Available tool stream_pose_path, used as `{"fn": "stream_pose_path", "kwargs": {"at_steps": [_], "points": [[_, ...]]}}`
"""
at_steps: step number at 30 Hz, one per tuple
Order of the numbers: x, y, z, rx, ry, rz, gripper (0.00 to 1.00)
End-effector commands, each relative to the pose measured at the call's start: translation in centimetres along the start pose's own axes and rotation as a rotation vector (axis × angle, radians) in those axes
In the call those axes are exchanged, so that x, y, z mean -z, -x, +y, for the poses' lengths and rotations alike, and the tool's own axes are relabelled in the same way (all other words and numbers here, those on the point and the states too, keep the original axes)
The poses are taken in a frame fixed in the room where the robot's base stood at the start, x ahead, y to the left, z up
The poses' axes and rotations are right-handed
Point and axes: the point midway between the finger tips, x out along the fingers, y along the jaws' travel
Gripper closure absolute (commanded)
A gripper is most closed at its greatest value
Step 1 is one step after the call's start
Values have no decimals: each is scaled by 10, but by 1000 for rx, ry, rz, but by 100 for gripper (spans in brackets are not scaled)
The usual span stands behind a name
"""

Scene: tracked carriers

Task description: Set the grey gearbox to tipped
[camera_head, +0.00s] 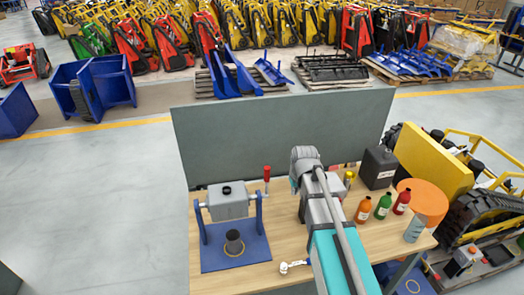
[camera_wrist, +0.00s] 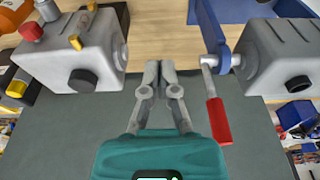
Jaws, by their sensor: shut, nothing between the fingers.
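The grey gearbox (camera_head: 228,203) hangs between two blue posts on a blue base plate (camera_head: 212,256) at the left of the workbench. It looks level, with a black cap on top. A lever with a red handle (camera_head: 267,173) stands upright at its right post. In the wrist view the gearbox (camera_wrist: 272,52) is at upper right, beside the blue post and the red handle (camera_wrist: 218,121). My gripper (camera_wrist: 160,66) is shut and empty, left of the red handle and apart from it. Its fingers are hidden in the head view.
Orange, green and red bottles (camera_head: 382,206) and a black canister (camera_head: 378,167) stand at the bench's right. A grey panel (camera_head: 280,130) closes the back. A small valve (camera_head: 293,266) lies near the front.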

Motion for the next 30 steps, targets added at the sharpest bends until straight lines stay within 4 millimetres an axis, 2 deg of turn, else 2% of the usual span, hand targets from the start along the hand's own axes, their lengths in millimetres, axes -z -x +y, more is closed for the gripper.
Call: {"fn": "stream_pose_path", "kwargs": {"at_steps": [1,15,22,30], "points": [[18,18,-6,3,15,11,100],[119,94,-62,26,146,106,100],[146,112,-82,35,183,136,100],[152,114,-86,36,193,144,100]]}}
